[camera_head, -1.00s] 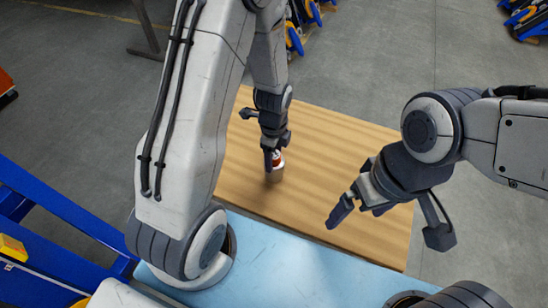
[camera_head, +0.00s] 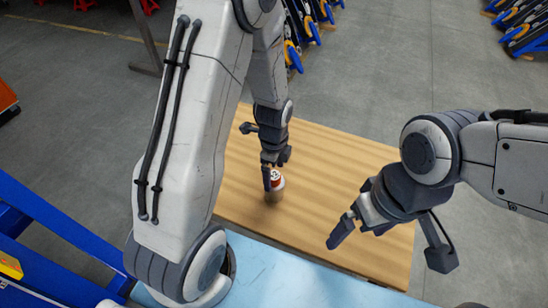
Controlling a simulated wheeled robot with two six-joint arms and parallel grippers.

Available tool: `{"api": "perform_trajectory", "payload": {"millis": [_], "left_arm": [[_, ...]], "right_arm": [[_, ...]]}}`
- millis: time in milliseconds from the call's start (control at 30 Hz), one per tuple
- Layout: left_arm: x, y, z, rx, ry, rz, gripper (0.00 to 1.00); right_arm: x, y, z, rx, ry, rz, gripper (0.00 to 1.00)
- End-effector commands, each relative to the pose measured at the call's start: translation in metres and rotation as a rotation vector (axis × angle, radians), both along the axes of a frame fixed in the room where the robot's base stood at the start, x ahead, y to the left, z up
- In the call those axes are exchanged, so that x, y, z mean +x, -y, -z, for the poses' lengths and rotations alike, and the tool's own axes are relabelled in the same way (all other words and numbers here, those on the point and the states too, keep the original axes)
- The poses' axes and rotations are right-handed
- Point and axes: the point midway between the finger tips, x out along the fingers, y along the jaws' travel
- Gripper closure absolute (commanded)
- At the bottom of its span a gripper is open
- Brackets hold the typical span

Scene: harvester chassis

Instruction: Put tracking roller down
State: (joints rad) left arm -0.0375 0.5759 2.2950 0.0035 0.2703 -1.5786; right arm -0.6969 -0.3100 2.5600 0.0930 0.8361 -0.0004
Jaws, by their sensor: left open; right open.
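The tracking roller (camera_head: 275,187) is a small cylinder with a red and white top and a tan-grey lower part. It stands upright on the wooden board (camera_head: 325,178), toward the board's near left part. My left gripper (camera_head: 273,172) points down right over the roller, and its fingers partly hide the roller's top. It is open; whether a finger touches the roller cannot be told. My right gripper (camera_head: 352,234) is open and empty above the board's near right part, well apart from the roller.
A light blue surface (camera_head: 290,270) lies along the board's near edge. Blue frame beams (camera_head: 60,230) stand at the left. Blue and black parts (camera_head: 295,40) rest on the floor at the back, with more at the top right (camera_head: 520,28). The board's middle is clear.

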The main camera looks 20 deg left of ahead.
Motion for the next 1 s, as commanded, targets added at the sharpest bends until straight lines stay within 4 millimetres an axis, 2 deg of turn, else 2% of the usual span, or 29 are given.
{"api": "perform_trajectory", "payload": {"millis": [200,433,633,1000], "left_arm": [[0.001,0.0,-0.049,0.0,0.008,0.0,0.02],[0.001,0.0,-0.085,0.0,0.004,0.0,0.02],[0.0,0.0,-0.094,0.0,0.0,0.0,0.02],[0.0,0.0,-0.09,0.0,-0.003,0.0,0.02]], "right_arm": [[0.0,0.0,0.001,0.0,0.0,0.0,0.01],[0.0,0.0,0.001,0.0,0.0,0.0,0.01],[0.0,0.0,0.001,0.0,0.0,0.0,0.01],[0.0,0.0,0.001,0.0,0.0,0.0,0.01]]}}
